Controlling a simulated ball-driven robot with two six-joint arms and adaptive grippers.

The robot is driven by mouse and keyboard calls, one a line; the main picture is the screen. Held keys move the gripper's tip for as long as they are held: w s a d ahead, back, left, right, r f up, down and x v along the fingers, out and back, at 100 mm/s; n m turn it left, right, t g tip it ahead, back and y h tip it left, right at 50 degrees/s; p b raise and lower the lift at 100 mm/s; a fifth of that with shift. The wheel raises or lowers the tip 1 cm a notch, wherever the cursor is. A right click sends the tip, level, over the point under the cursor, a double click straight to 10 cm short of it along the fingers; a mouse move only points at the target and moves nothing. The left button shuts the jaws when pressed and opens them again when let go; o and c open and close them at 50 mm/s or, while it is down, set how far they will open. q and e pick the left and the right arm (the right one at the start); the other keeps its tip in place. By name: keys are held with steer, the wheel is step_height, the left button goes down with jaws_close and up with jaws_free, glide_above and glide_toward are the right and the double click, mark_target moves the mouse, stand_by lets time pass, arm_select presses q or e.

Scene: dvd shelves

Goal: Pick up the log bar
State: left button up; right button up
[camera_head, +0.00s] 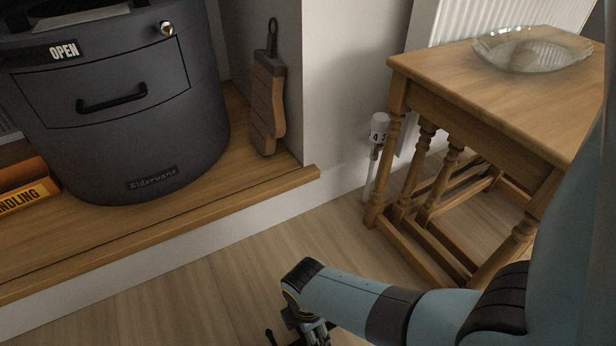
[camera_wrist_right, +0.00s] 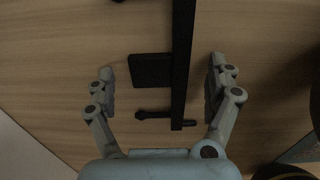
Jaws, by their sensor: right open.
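In the right wrist view a long, straight dark bar (camera_wrist_right: 183,70) runs down from the top edge, between the fingers of my right gripper (camera_wrist_right: 163,75). A dark square plate (camera_wrist_right: 150,70) and a thin dark rod with a pointed end (camera_wrist_right: 155,115) show beside and under the bar. I cannot tell which of these is the log bar, or whether they are joined. My right gripper is open, with a finger on each side of them and gaps to both. It also shows at the bottom of the head view (camera_head: 308,335), partly cut off. My left gripper is not in view.
A grey round stove (camera_head: 110,130) marked OPEN stands on a raised wooden hearth (camera_head: 240,195). An orange kindling box (camera_head: 25,195) and wooden bellows (camera_head: 265,105) are beside it. A wooden side table (camera_head: 480,80) with a glass bowl (camera_head: 530,50) stands at right. Floor between is clear.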

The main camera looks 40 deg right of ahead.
steer(key=c, duration=1.5)
steer(key=shift+c, duration=0.5)
